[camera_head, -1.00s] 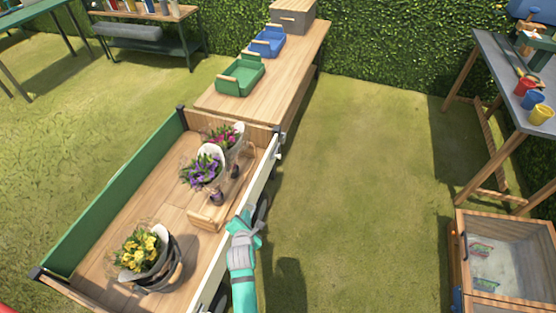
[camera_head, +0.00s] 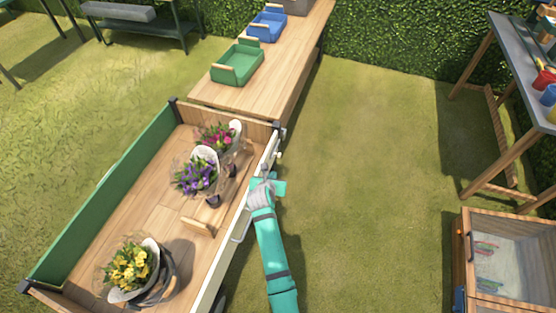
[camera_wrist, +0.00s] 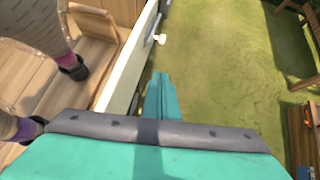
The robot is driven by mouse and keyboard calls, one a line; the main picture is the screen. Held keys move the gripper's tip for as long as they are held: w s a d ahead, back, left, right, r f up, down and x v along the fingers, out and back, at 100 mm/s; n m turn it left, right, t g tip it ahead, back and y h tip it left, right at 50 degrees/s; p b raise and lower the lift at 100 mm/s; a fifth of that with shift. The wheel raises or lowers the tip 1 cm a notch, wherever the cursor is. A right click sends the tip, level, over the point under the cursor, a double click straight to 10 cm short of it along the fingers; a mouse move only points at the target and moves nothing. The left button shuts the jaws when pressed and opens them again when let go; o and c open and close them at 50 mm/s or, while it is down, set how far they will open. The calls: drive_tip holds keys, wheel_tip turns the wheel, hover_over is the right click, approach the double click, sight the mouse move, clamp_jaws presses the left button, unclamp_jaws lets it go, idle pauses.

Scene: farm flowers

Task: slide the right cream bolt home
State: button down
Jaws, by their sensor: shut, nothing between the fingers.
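The flower cart has a cream side panel (camera_head: 232,240) along its right edge, which also shows in the wrist view (camera_wrist: 128,62). A small cream knob, seemingly the right bolt's (camera_head: 279,155), sticks out near the panel's far end. It also shows in the wrist view (camera_wrist: 160,39), beyond my fingertips. My gripper (camera_head: 268,176) is outside the panel, short of the knob. In the wrist view my gripper (camera_wrist: 160,78) has its teal fingers together and empty, apart from the knob. The bolt's rod and socket are too small to tell.
Wrapped bouquets stand inside the cart, purple (camera_head: 196,177), pink (camera_head: 216,136) and yellow (camera_head: 131,268). A wooden table (camera_head: 240,105) with a green tray (camera_head: 237,65) adjoins the cart's far end. Open grass (camera_head: 370,170) lies to the right; a glass-topped box (camera_head: 505,265) stands beyond it.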

drive_tip(key=w+d+f, duration=0.1)
drive_tip(key=w+f, duration=0.5)
drive_tip(key=w, duration=0.5)
drive_tip(key=shift+w+d, duration=0.2)
drive_tip(key=shift+d, duration=0.2)
